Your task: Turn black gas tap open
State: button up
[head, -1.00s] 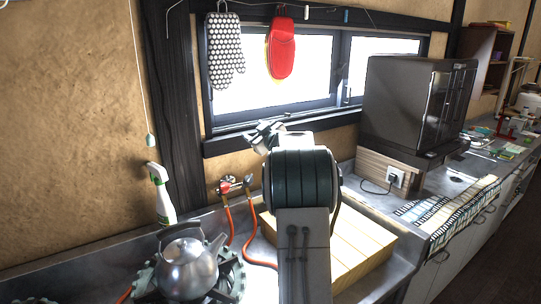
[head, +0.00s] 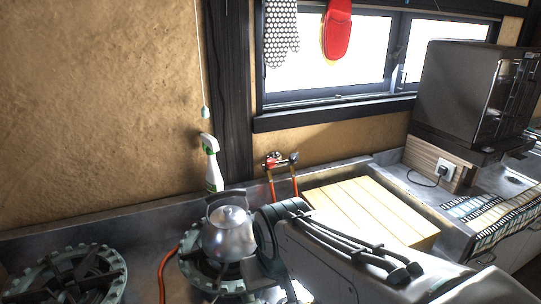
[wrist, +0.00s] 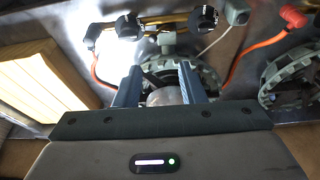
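Two black gas taps show at the top of the wrist view, a left knob (wrist: 128,27) and a right knob (wrist: 203,19), set along a brass pipe. I cannot tell which one the task means, nor whether either is open. My gripper (wrist: 158,84) is open, with its two blue-grey fingers apart and no object gripped. Both knobs are apart from the fingers. The black taps are not visible in the head view, and my fingers are hidden there behind my arm.
A silver kettle (head: 229,234) stands on a burner beside my arm; part of it shows between my fingers in the wrist view. Another burner (head: 68,276) is at left. A spray bottle (head: 212,165), wall valve (head: 273,161) and wooden board (head: 365,208) are behind. Orange hoses cross the counter.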

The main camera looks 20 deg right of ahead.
aim_at(293, 159)
jog(key=k, duration=0.9)
jog(key=z, duration=2.05)
jog(key=i, duration=1.15)
jog(key=u, duration=2.05)
jog(key=i, duration=0.5)
jog(key=u, duration=0.05)
